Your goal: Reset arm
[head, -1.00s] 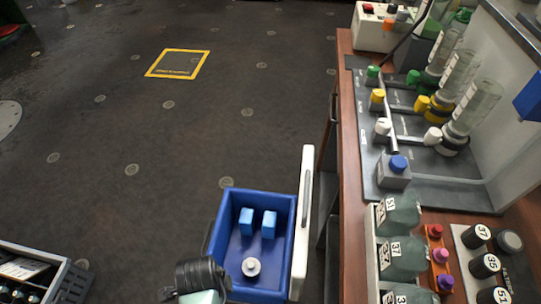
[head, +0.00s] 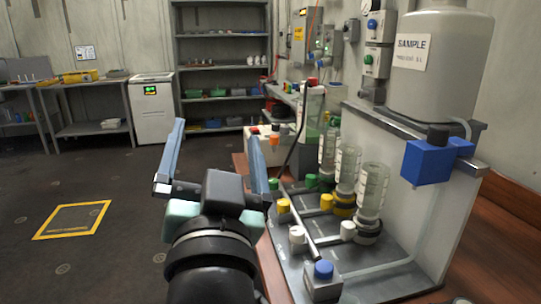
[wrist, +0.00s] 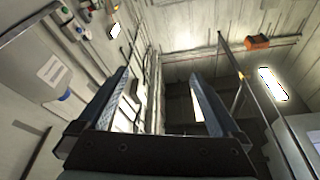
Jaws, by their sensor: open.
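My gripper (head: 215,150) is raised in front of me in the head view, with its two blue-grey fingers pointing up and spread apart. Nothing is between them. In the wrist view the fingers of my gripper (wrist: 160,95) stand wide apart, with the upper walls and ceiling of the room showing between and beyond them. In the head view it stands left of the bench with the bottle rack (head: 330,245), and one finger overlaps the bench edge in the picture; I cannot tell how near it is.
A large sample tank (head: 435,75) and a blue block (head: 428,162) stand at right. Several inverted bottles (head: 371,190) sit in the rack. Shelves (head: 222,70) and a white cabinet (head: 153,110) stand at the back. Open floor with a yellow square (head: 72,220) lies left.

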